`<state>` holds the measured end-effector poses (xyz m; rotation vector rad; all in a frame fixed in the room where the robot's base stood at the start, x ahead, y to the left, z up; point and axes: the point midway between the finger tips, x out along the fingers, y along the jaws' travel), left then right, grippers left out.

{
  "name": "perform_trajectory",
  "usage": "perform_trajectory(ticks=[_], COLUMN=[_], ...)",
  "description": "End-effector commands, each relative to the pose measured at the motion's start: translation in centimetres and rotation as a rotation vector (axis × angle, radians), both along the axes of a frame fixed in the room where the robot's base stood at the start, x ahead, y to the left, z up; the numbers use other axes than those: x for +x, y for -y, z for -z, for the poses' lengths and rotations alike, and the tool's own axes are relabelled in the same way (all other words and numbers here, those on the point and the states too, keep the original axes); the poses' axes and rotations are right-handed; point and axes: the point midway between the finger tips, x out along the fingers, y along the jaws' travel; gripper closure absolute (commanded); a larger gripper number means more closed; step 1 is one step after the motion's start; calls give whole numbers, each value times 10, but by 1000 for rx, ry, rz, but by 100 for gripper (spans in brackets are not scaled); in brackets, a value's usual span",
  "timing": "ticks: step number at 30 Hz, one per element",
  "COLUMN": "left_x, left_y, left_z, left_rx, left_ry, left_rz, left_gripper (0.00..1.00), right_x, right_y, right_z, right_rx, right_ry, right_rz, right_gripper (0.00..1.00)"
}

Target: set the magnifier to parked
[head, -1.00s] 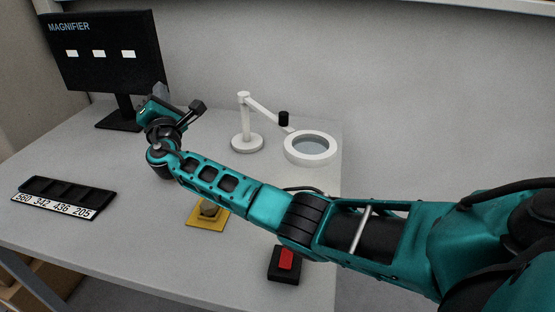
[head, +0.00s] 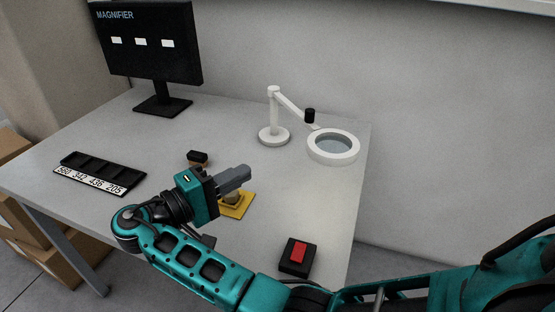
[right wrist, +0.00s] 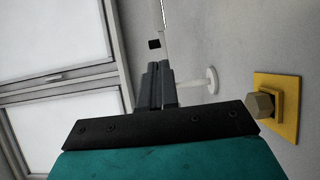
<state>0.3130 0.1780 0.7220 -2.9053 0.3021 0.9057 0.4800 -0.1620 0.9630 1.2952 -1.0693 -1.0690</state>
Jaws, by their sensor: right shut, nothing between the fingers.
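The magnifier (head: 333,147) is a white ring lens on a jointed white arm (head: 290,104) with a round base (head: 274,136) and a black knob (head: 310,115). It stands at the back right of the table, its lens held out to the right of the base. Part of its white stand shows in the right wrist view (right wrist: 211,79), beyond my fingers. My right gripper (head: 246,173) is shut and empty, in front of the magnifier and apart from it. In the head view it partly covers a yellow plate with a knob. My left gripper is out of view.
The yellow plate (head: 243,208) carries a hex knob (right wrist: 261,105). A red switch on a black box (head: 298,258) sits near the front right. A black numbered tray (head: 103,170), a small dark block (head: 197,158) and a monitor reading MAGNIFIER (head: 150,45) are on the left half.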

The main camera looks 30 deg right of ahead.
Motion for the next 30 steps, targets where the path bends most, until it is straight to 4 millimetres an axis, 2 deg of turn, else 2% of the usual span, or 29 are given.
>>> perform_trajectory(ticks=[5, 16, 22, 30], left_x=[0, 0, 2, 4], left_y=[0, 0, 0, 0], left_z=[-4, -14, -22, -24], left_rx=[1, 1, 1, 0], left_ry=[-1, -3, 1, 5], left_rz=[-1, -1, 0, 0], left_gripper=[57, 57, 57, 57], right_x=[5, 16, 1, -3], right_y=[27, 102, 122, 128], right_z=[-1, -2, -1, 0], right_rx=[-3, -4, -3, -2], right_ry=[1, -1, -1, -2], right_rz=[3, 0, -2, -3], right_gripper=[100, 100, 100, 100])
